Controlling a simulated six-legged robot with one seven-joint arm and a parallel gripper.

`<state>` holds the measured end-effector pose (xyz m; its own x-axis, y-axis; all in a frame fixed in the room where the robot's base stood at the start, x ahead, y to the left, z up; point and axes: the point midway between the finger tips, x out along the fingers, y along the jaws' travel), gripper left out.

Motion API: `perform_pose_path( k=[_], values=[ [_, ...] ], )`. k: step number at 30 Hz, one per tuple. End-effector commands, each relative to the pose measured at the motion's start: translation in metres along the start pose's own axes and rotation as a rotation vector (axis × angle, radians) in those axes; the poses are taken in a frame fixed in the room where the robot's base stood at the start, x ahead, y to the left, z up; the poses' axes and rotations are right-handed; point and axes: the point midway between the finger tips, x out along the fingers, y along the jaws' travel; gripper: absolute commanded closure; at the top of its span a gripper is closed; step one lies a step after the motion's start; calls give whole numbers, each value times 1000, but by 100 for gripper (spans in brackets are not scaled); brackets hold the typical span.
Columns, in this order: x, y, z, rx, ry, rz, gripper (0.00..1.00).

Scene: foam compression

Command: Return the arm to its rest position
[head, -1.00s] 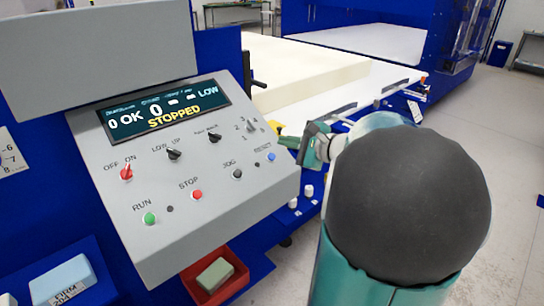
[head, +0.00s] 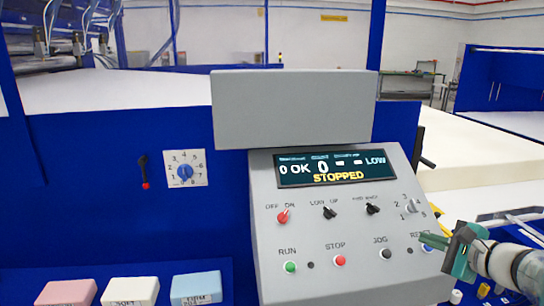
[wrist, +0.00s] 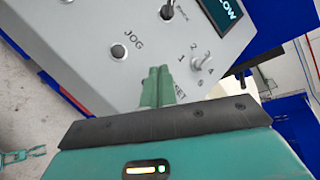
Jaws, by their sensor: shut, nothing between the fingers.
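My gripper (head: 428,240) is at the lower right of the head view, in front of the right edge of the grey control panel (head: 262,235). Its green fingers are together and empty, pointing left toward the RESET button (head: 427,247). In the wrist view the shut fingers (wrist: 157,84) lie over the panel face, covering part of the RESET label. I cannot tell whether they touch the panel. My pale forearm reaches in from the right edge.
The panel display (head: 322,168) reads OK, LOW and STOPPED. Foam blocks (head: 134,291) lie at the lower left. A dial (head: 185,170) and a small lever (head: 145,172) are left of the panel. A large cream foam slab (head: 470,150) lies behind on the right.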

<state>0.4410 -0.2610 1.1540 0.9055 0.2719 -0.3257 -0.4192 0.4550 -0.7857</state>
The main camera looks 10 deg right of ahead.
Motion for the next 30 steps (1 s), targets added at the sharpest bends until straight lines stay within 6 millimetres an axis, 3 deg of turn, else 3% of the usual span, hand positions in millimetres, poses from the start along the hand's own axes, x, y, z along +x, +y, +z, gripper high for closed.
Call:
perform_pose_path(
  k=[1, 3, 6, 12, 18, 21, 25, 30],
  values=[
    [11, 15, 28, -75, -23, 75, 100],
    [22, 42, 65, -204, -50, 200, 100],
    [26, 84, 110, -406, -85, 369, 100],
    [9, 156, 171, -851, -145, 641, 100],
    [-24, 202, 200, -1336, -181, 814, 100],
    [-38, 213, 205, -1563, -186, 858, 100],
    [-49, 218, 208, -1766, -181, 880, 100],
    [-53, 219, 208, -1847, -175, 889, 100]
  ],
)
